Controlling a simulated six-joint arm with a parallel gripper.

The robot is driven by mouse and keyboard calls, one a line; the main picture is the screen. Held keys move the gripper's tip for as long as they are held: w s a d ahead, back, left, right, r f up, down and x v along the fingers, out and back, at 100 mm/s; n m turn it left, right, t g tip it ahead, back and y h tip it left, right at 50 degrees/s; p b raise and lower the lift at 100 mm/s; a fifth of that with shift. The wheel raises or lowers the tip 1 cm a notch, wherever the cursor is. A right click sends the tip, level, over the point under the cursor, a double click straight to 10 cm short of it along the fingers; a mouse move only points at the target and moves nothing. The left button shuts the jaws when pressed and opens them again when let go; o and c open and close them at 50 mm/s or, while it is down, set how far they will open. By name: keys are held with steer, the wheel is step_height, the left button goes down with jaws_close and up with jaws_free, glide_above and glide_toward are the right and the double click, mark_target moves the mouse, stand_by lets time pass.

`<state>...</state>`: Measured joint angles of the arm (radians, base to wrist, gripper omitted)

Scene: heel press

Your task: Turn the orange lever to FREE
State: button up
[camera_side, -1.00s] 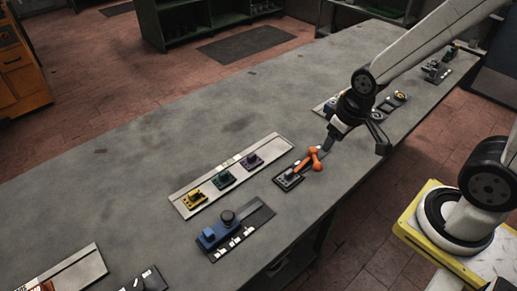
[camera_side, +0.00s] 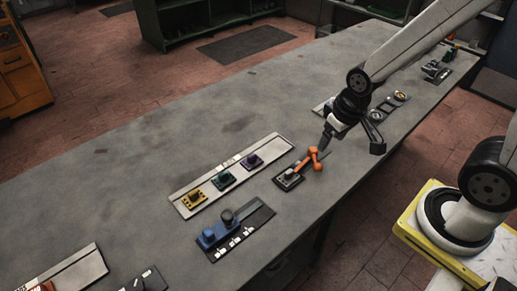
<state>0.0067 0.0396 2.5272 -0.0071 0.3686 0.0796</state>
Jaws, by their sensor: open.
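The orange lever (camera_side: 314,158) stands on a small black base plate (camera_side: 291,178) near the front edge of the bench, its orange arm pointing to the upper right. My gripper (camera_side: 351,145) is open at the lever's upper right. Its left finger is close to the lever's orange end, and I cannot tell whether they touch. Its right finger is out to the right, with nothing seen between the two. Any FREE marking is too small to read.
A light panel (camera_side: 180,198) with yellow, green and purple knobs lies left of the lever. A dark plate with a blue block (camera_side: 209,237) and a black knob lies in front. More small fixtures (camera_side: 400,96) lie behind my gripper. The bench's left middle is clear.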

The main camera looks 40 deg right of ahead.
steer(key=m+g, duration=0.4)
steer(key=m, duration=0.8)
glide_above(317, 163)
step_height(317, 163, down, 9)
steer(key=shift+w+a+f+m+g+h, duration=0.1)
steer(key=shift+w+f+m+g+h, duration=0.2)
steer(key=shift+w+f+m, duration=0.45)
steer(key=shift+s+r, duration=0.15)
steer(key=shift+r, duration=0.05)
steer(key=shift+s+d+f, duration=0.1)
steer(key=shift+s+f, duration=0.15)
steer(key=shift+f, duration=1)
steer(key=shift+s+d+f, duration=0.1)
steer(key=shift+s+f, duration=0.1)
steer(key=shift+f, duration=1.05)
steer(key=shift+s+f, duration=0.25)
steer(key=shift+f, duration=1)
jaws_close()
